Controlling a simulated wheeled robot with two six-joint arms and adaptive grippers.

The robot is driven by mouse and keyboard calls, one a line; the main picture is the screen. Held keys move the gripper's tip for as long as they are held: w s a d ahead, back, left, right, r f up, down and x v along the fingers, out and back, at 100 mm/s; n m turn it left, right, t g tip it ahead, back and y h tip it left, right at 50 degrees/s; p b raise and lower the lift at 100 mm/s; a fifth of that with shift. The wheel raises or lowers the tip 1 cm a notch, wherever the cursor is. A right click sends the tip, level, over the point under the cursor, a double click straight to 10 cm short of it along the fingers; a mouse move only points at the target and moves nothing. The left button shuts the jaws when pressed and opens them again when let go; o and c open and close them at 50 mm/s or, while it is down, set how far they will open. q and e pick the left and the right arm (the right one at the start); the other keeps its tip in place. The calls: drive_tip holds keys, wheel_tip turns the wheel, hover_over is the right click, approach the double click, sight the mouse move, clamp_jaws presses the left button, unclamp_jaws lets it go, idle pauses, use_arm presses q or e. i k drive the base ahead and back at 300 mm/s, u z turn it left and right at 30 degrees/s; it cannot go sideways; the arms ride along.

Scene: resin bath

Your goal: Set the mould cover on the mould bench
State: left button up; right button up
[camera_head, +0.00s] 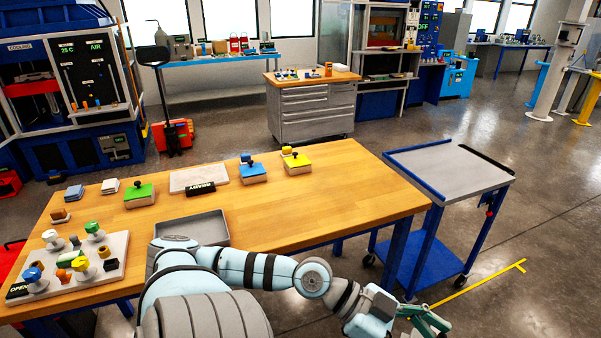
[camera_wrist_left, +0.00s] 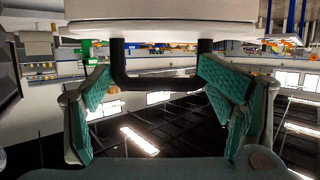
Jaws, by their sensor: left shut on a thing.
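My left gripper (camera_head: 428,319) has green fingers and hangs low in the head view, right of the wooden bench and in front of the grey cart. In the left wrist view its two green-padded fingers (camera_wrist_left: 165,88) are shut on the black handle (camera_wrist_left: 160,84) of a pale flat panel, which I take to be the mould cover (camera_wrist_left: 180,31). The panel fills the top of that upside-down view. I cannot make it out in the head view. No label shows which bench is the mould bench. My right gripper is not in view.
The wooden bench (camera_head: 325,195) bears a grey tray (camera_head: 205,227), a READY sign (camera_head: 200,188), a pale slab (camera_head: 199,176), green, blue and yellow blocks, and a board (camera_head: 110,272) of knobs. The grey cart (camera_head: 450,170) has a bare top. Open floor lies beyond it.

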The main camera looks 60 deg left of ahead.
sight(272, 218)
drive_tip(key=u, duration=0.15)
drive_tip(key=i, duration=1.15)
drive_tip(key=u, duration=1.3)
drive_tip(key=i, duration=0.6)
drive_tip(key=u, duration=0.75)
